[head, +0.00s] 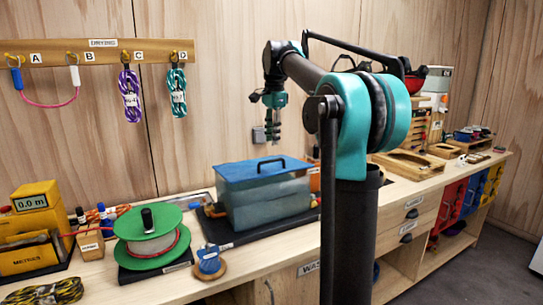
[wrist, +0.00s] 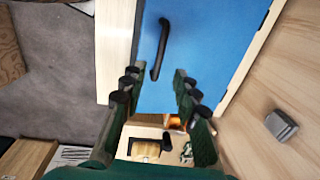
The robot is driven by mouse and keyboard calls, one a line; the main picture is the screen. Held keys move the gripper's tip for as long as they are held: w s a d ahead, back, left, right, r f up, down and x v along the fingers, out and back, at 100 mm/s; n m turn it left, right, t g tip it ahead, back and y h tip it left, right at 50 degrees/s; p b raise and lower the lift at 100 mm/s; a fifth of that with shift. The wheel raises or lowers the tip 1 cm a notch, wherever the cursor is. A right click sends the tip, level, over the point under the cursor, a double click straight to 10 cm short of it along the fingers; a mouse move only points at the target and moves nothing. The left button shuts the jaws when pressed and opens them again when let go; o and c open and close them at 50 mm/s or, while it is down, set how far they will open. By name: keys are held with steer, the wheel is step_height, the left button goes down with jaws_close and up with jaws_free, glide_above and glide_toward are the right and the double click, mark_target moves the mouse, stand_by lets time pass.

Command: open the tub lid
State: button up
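The tub (head: 268,207) is a grey-blue, see-through box on the workbench. Its blue lid (head: 240,172) lies flat on top and looks shut. A dark bar handle (head: 271,161) stands up from the lid. In the wrist view the blue lid (wrist: 200,45) fills the upper middle, with the handle (wrist: 161,50) beyond and between my fingertips. My gripper (head: 273,138) points down above the tub, clear of the handle. In the wrist view my gripper (wrist: 157,84) has its fingers apart with nothing between them. The lid's hinge cannot be made out.
A green cord reel (head: 150,235) and a blue spool (head: 208,261) stand left of the tub. Wooden trays (head: 408,163) lie to its right. Ropes hang from the wall rack (head: 90,52). A grey wall box (wrist: 281,125) shows beside the lid. The air around my gripper is clear.

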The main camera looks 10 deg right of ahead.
steer(key=f, duration=0.7)
steer(key=shift+w+a+f, duration=0.1)
steer(key=shift+w+f, duration=0.05)
steer(key=shift+w, duration=0.1)
jaws_close()
